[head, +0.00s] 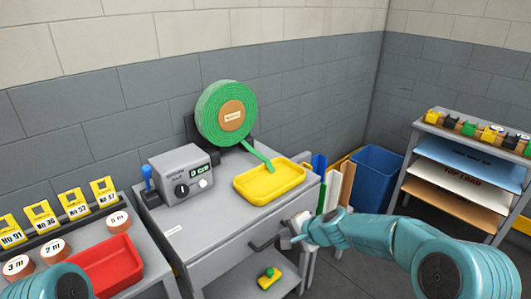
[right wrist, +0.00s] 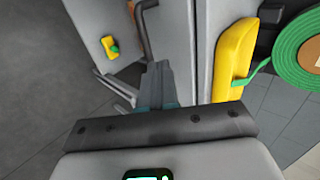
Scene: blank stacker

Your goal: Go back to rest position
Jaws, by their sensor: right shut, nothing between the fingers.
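My right arm comes in from the right, and its gripper (head: 293,232) is at the front of the grey workbench (head: 215,238), just right of the dark bar handle (head: 264,243). In the right wrist view the gripper (right wrist: 156,72) has its fingers together with nothing between them. The handle (right wrist: 146,30) shows just beyond the fingertips; I cannot tell whether they touch. Only a teal part of my left arm shows at the lower left of the head view; its gripper is out of frame.
On the bench are a yellow tray (head: 242,192), a green tape roll (head: 210,118) and a grey control box (head: 182,172). A red tray (head: 105,265) is at left. A blue bin (head: 375,178) and a shelf rack (head: 418,160) stand right. A yellow-green item (head: 269,278) lies below.

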